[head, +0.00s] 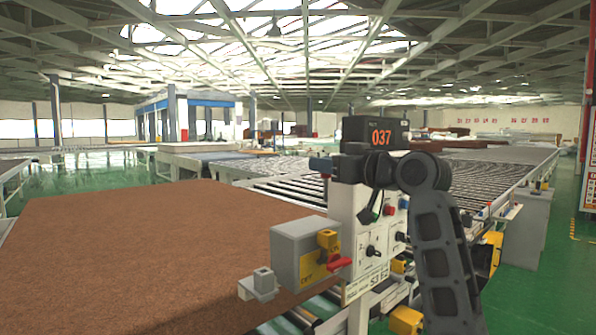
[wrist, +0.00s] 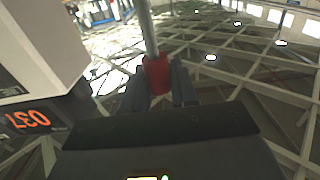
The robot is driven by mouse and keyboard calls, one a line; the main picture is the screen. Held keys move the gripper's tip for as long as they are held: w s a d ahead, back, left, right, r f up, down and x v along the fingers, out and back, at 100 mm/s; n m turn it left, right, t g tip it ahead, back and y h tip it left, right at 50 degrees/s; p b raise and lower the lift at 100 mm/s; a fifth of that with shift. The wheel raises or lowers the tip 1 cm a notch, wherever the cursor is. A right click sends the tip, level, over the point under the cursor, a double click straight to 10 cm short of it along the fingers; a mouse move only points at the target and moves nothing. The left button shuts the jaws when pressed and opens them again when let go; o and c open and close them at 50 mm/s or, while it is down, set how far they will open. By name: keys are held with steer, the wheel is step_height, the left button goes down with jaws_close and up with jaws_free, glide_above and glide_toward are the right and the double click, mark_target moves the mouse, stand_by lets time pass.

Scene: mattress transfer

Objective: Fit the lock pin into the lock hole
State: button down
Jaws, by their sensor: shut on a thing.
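In the wrist view my gripper (wrist: 160,88) is shut on the red end of a grey rod, which I take to be the lock pin (wrist: 156,75). The rod runs up and out of the picture, and no hole shows at its visible length. A grey box (head: 297,243) with a yellow block and a red lever (head: 339,262) stands left of the control box. I cannot make out the lock hole.
A black display (head: 376,134) reading 037 tops the control box; it also shows at the left of the wrist view (wrist: 35,120). A large brown mattress sheet (head: 140,245) fills the left. A roller conveyor (head: 475,180) runs behind. Green floor lies at the right.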

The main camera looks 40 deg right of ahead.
steer(key=shift+s+d+r, duration=0.15)
steer(key=shift+d, duration=0.05)
stand_by(0.3)
steer(key=shift+f, duration=0.2)
steer(key=shift+f+b, duration=1.95)
steer(key=shift+f, duration=0.8)
steer(key=shift+f+b, duration=2.1)
steer(key=shift+f, duration=1.1)
steer(key=c, duration=0.8)
jaws_free()
steer(key=shift+s+d+b, duration=0.1)
steer(key=shift+s+b, duration=0.4)
steer(key=shift+s, duration=3.4)
